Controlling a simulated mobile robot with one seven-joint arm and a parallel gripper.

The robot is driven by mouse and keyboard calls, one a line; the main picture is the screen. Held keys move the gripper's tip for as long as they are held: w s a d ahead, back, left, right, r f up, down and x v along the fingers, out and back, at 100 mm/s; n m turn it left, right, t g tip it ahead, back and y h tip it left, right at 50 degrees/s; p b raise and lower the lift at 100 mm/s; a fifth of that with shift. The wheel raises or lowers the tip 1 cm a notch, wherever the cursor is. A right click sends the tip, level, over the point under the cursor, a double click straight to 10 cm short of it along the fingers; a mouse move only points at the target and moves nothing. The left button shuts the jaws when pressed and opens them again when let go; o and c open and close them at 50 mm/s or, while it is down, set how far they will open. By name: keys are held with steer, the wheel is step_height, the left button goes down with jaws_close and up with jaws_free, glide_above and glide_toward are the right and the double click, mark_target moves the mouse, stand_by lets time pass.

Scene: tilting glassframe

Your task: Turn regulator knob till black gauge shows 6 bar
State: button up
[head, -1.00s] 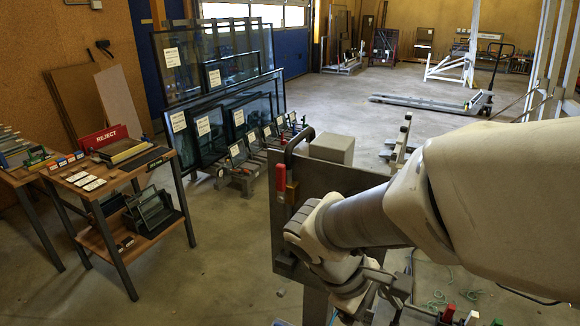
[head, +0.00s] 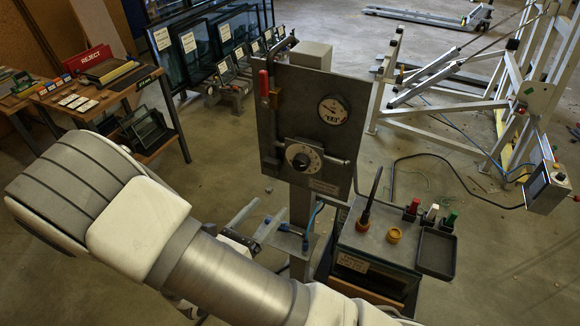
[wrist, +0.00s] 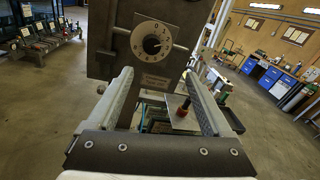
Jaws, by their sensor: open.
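The regulator knob (head: 301,160) is black, on a round white numbered dial low on a grey upright panel. The knob (wrist: 152,45) also shows in the wrist view, ahead of and above the space between my fingertips.
A red-handled lever (head: 264,85) stands at the panel's left edge. A grey box (head: 375,245) with a dark upright stick, a yellow knob and coloured handles stands right of the panel's post. A workbench (head: 110,100) is at left. Floor at right of the box is mostly clear.

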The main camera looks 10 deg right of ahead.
mark_target(298, 165)
steer(key=shift+n+t+y, duration=0.3)
steer(key=shift+n+t, duration=0.1)
steer(key=shift+n, duration=0.1)
steer(key=p+x, duration=0.1)
steer(key=x, duration=1)
steer(key=p+x, duration=0.1)
steer(key=x, duration=0.4)
steer(key=shift+w+a+f+p, duration=0.15)
steer(key=shift+w+f+p, duration=0.2)
steer(key=shift+w, duration=0.25)
jaws_close()
